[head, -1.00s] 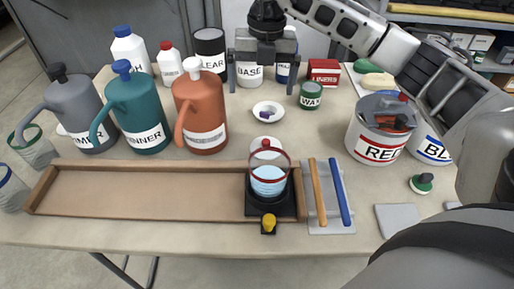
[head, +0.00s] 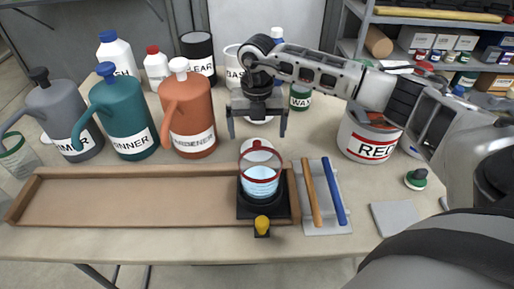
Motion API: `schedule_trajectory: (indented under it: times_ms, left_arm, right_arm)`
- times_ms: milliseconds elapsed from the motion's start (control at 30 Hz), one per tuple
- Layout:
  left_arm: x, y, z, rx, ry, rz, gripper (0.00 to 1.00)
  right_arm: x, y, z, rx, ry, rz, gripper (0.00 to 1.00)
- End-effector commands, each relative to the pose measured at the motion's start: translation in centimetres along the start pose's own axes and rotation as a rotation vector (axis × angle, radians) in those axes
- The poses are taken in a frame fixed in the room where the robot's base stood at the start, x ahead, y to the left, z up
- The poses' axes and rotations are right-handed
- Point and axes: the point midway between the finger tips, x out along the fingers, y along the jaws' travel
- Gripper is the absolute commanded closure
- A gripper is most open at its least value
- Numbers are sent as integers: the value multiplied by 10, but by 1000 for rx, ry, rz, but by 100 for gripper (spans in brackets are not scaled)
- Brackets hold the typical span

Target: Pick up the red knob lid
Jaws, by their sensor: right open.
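The red knob lid (head: 257,146) is a small pale disc with a red knob, seen in the head view just behind the clear glass pot. The pot (head: 260,182) has a red rim, holds pale blue liquid and stands on a black base; its rim partly overlaps the lid. My right gripper (head: 257,134) is open and empty, pointing down, its fingers spread to either side above and slightly behind the lid. Its exact height over the lid is hard to tell. My left gripper is not in view.
Several jugs (head: 190,120) stand at the back left. A wooden tray (head: 130,215) lies at the front left. A grey tray with two rods (head: 325,195) is right of the pot. The RED can (head: 366,140) stands further right, near my right arm.

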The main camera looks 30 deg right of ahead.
Motion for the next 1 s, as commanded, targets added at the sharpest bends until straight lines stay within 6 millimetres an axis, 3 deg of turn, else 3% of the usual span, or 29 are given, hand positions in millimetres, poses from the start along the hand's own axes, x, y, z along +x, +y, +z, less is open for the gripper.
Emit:
schedule_trajectory:
  times_ms: [233,533,567,700,1000]
  left_arm:
    - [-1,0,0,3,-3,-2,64]
    - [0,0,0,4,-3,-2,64]
    - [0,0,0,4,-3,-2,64]
    - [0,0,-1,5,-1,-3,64]
    - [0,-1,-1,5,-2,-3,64]
  right_arm:
    - [37,1,-3,-1,3,-1,0]
    - [43,1,-3,-1,1,0,0]
    - [43,1,-3,-1,1,0,6]
    - [42,1,-3,-1,1,0,44]
    - [41,1,-3,-1,1,1,45]
